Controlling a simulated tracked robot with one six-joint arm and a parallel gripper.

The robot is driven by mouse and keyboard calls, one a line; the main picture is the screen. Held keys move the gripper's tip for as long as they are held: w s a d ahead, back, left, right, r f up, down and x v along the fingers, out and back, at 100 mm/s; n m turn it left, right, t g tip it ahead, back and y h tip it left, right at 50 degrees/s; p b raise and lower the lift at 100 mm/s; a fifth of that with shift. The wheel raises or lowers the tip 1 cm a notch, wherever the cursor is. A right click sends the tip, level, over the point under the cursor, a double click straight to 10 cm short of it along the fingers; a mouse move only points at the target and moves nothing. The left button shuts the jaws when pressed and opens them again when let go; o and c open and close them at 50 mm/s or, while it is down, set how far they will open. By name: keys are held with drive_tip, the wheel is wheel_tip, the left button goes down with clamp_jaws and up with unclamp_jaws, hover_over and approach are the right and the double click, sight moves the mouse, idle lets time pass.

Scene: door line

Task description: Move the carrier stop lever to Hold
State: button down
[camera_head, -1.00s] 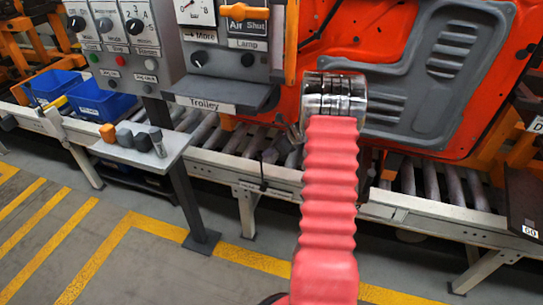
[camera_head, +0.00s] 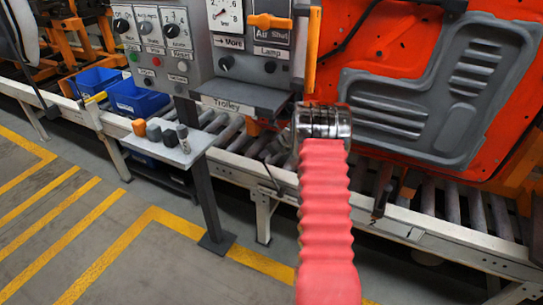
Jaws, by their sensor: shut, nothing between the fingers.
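The metal end of my arm, with my gripper (camera_head: 322,122), is in the middle of the camera_head view, at the end of my red ribbed sleeve. It is in front of the right end of the control panel and the orange-red door. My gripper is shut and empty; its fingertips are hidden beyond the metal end. No lever marked Hold can be made out in this view. A thin dark upright part (camera_head: 382,196) stands at the conveyor's front rail, right of my arm; I cannot tell whether it is the carrier stop lever.
A grey control panel (camera_head: 208,68) with knobs and an Air Shut handle stands at the upper left. A small post-mounted shelf (camera_head: 185,152) holds several small blocks. The roller conveyor (camera_head: 235,170) runs behind, below the orange-red door (camera_head: 375,50). Blue bins (camera_head: 138,98) are left. Yellow-marked floor is clear at lower left.

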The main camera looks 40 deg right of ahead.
drive_tip(key=shift+w+a, duration=0.25)
drive_tip(key=shift+a, duration=0.05)
drive_tip(key=shift+w+a, duration=0.1)
drive_tip(key=shift+r, duration=0.1)
drive_tip(key=v, duration=1.4)
drive_tip(key=shift+s+d+f, duration=0.25)
drive_tip(key=shift+d, duration=0.05)
